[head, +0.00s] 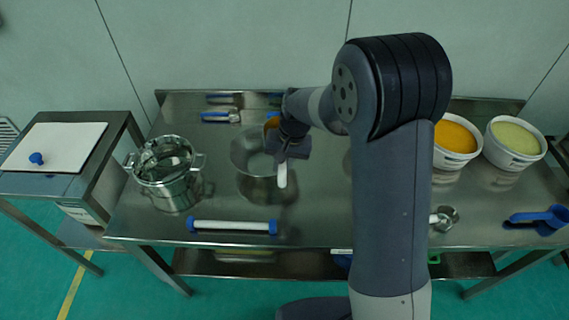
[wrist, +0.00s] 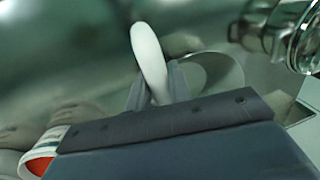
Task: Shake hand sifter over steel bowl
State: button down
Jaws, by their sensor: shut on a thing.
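The steel bowl (head: 245,176) stands on the steel table, left of my arm. My gripper (head: 284,155) is over the right side of the bowl and hides part of it. It is shut on a white handle (head: 282,177), taken to be the hand sifter's. In the wrist view the white handle (wrist: 149,60) stands up between the fingers of my gripper (wrist: 158,88). The sifter's basket and mesh cannot be made out in either view, so I cannot tell its tilt or any contents. A small orange patch shows beside the gripper in the head view.
A white bar with blue ends (head: 232,226) lies in front. Tubs of orange (head: 456,138) and pale yellow (head: 514,142) contents stand at right, with a blue scoop (head: 540,217) nearer the edge.

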jog(key=shift+w+a, duration=0.35)
jog(key=shift+a, duration=0.45)
jog(key=shift+w+a, duration=0.4)
jog(key=shift+a, duration=0.35)
jog(key=shift+w+a, duration=0.35)
jog(key=shift+a, duration=0.45)
jog(key=shift+p, duration=0.3)
jog(key=shift+a, duration=2.25)
jog(key=d+b, duration=0.1)
jog(key=d, duration=0.3)
jog(key=shift+d, duration=0.3)
jog(key=shift+a, duration=0.1)
jog(key=shift+a, duration=2.15)
jog(key=shift+d, duration=2.25)
